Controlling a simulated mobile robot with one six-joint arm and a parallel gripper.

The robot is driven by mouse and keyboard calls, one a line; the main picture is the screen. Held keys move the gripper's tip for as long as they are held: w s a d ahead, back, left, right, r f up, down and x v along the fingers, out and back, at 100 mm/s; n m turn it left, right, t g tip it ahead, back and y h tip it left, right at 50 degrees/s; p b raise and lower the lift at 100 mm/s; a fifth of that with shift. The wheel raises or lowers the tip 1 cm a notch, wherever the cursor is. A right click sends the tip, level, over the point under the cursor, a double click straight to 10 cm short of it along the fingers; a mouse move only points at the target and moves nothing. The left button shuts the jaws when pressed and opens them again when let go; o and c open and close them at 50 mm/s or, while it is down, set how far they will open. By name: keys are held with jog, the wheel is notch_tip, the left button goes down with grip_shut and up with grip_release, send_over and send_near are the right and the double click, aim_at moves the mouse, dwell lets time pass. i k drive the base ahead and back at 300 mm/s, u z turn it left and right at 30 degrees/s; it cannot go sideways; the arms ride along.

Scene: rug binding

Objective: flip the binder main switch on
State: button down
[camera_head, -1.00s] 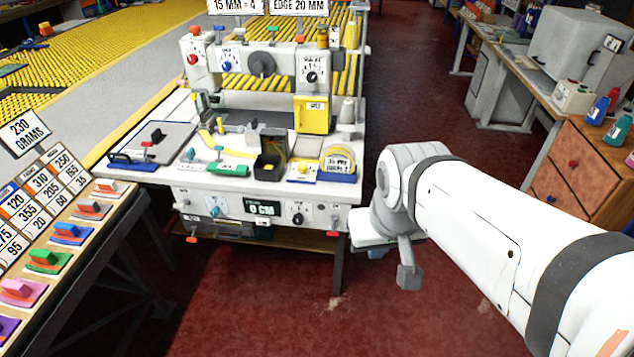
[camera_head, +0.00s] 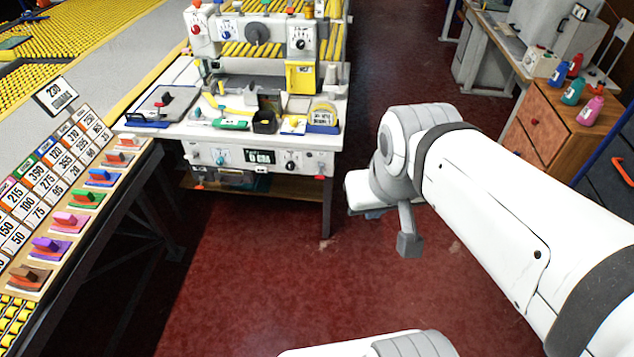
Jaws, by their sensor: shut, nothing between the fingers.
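The white binding machine (camera_head: 316,145) stands on its bench ahead, left of my arm. Its upper panel has a red knob (camera_head: 196,29), a blue dial (camera_head: 228,33), a large grey knob (camera_head: 256,33) and a black dial (camera_head: 300,44). Its lower front has a teal knob (camera_head: 220,160), a display reading 0 CM and a black dial (camera_head: 291,166). I cannot tell which control is the main switch, or its position. My arm reaches in from the right, with its grey joint right of the machine. I cannot make out my gripper's fingers in this view.
A sloped stand of number cards with coloured handled blocks (camera_head: 84,197) runs along the left. A wooden drawer cabinet (camera_head: 567,130) with bottles on top stands at the right. The red floor (camera_head: 260,270) before the machine is clear.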

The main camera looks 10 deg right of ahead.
aim_at(321, 164)
jog(key=z, duration=0.1)
jog(key=k, duration=0.55)
jog(key=u, duration=1.05)
jog(key=i, duration=2.05)
jog(key=z, duration=2.1)
jog(key=i, duration=0.6)
jog(key=u, duration=0.05)
jog(key=k, duration=0.55)
